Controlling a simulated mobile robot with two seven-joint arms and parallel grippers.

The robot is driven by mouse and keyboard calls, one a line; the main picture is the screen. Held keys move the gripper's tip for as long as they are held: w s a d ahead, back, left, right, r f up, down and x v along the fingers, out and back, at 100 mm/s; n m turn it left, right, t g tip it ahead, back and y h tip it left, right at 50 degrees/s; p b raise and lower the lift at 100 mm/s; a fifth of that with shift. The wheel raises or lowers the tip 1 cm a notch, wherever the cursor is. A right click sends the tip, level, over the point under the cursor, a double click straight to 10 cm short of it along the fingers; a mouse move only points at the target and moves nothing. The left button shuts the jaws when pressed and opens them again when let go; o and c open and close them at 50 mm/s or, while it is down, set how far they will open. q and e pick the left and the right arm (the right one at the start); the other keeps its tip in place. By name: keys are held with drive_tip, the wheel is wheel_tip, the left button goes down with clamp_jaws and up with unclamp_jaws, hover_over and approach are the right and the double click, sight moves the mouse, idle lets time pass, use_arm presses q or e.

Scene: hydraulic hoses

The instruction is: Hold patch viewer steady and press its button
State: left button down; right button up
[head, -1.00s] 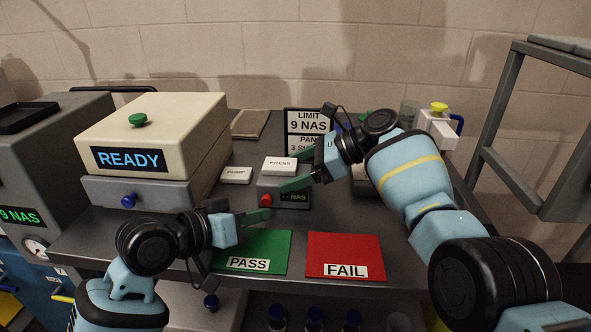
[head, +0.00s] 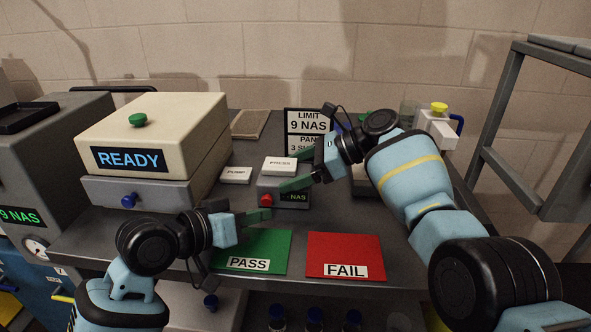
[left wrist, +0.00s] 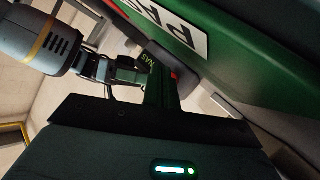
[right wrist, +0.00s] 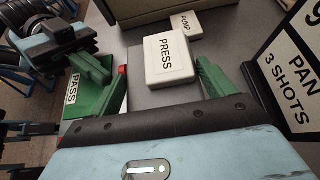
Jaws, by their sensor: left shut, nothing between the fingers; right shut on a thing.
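The patch viewer (head: 270,192) is a small grey box with a red button (head: 266,199) and a green "NAS" readout on its front. A white block marked PRESS (head: 279,166) sits on or just behind its top. My right gripper (head: 297,170) is shut on the viewer from the right; in the right wrist view its green fingers (right wrist: 158,85) straddle the grey box. My left gripper (head: 262,215) is shut and empty, its fingertips just in front of and below the red button. In the head view a small gap seems to separate them; contact is unclear.
A green PASS mat (head: 255,252) and a red FAIL mat (head: 345,255) lie at the table's front. A white PUMP block (head: 236,175) and a cream READY machine (head: 155,130) stand to the left. A limit sign (head: 308,121) stands behind the viewer.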

sight(251, 250)
use_arm(q)
drive_tip(key=shift+w, duration=0.1)
drive_tip(key=shift+w, duration=0.35)
drive_tip(key=shift+w, duration=0.15)
idle(0.4)
drive_tip(key=shift+w+a+r, duration=0.25)
drive_tip(key=shift+w+r, duration=0.1)
drive_tip(key=shift+r, duration=0.05)
idle(0.9)
drive_tip(key=shift+s, duration=0.25)
drive_tip(key=shift+d+f, duration=0.1)
drive_tip(key=shift+f, duration=0.15)
drive_tip(key=shift+s, duration=3.2)
